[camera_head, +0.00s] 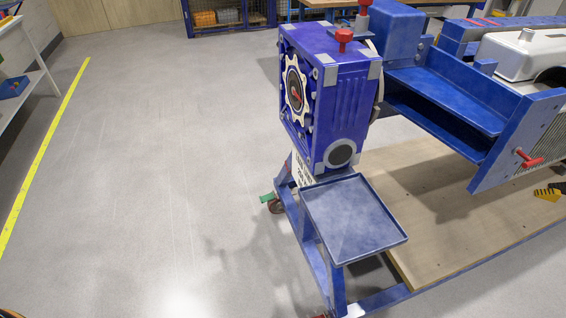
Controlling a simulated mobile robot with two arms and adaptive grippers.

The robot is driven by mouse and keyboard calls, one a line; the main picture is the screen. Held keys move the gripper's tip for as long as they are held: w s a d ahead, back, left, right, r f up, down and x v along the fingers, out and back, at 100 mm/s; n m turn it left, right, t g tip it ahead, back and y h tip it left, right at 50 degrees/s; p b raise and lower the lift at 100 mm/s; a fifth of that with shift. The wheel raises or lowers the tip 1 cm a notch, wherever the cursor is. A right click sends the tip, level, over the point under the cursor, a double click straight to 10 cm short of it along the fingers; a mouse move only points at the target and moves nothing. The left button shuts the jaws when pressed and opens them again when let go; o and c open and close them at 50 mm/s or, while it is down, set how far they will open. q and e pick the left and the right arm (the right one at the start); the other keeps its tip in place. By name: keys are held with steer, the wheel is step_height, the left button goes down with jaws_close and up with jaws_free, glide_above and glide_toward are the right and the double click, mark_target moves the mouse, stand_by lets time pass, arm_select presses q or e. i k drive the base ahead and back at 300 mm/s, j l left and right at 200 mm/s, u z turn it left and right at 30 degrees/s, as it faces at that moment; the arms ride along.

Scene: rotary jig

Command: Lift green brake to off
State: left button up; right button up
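The green brake (267,198) is a small green tab at a caster wheel (276,206), low on the left side of the blue jig stand (312,250). It is small in the picture, and I cannot tell whether it is up or down. Neither of my grippers is in view.
A purple gearbox block (340,105) sits on the stand above a blue tray (353,218). A blue frame with a red handle (530,160) extends right over a wooden board (450,210). The grey floor left of the stand is clear up to a yellow line (40,165).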

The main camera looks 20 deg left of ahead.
mark_target(269, 197)
steer(key=i+j+z, duration=0.1)
steer(key=j+z, duration=0.3)
steer(key=i+j+z, duration=0.1)
steer(key=z, duration=0.3)
steer(key=j, duration=0.1)
